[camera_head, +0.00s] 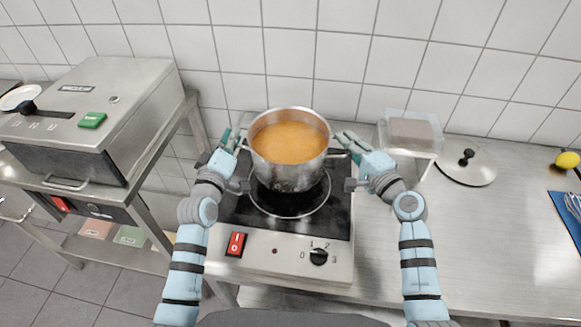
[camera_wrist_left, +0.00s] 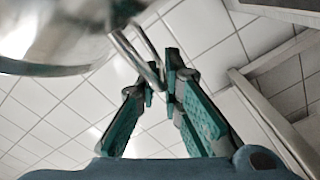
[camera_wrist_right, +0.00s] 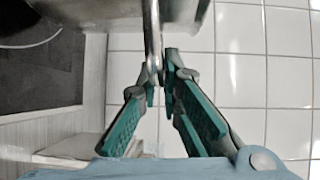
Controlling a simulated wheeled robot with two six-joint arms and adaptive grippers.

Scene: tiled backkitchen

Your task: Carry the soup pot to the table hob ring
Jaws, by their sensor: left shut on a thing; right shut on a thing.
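The steel soup pot (camera_head: 287,174), full of orange soup, is upright over the black table hob (camera_head: 338,215). The hob ring (camera_head: 292,215) shows around the front of its base; the pot looks lifted a little, but the gap is hard to judge. My left gripper (camera_head: 238,143) is shut on the left handle, and my right gripper (camera_head: 345,143) on the right handle. The left wrist view shows the handle bar (camera_wrist_left: 133,50) between the left fingers (camera_wrist_left: 160,80). The right wrist view shows the other handle (camera_wrist_right: 153,40) between the right fingers (camera_wrist_right: 160,78).
A steel appliance (camera_head: 95,105) stands on a cart at left. Right of the hob are a clear container (camera_head: 411,134), a glass lid (camera_head: 467,167), a lemon (camera_head: 567,160) and a blue cloth with a whisk. The counter's right middle is bare. A tiled wall is close behind.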

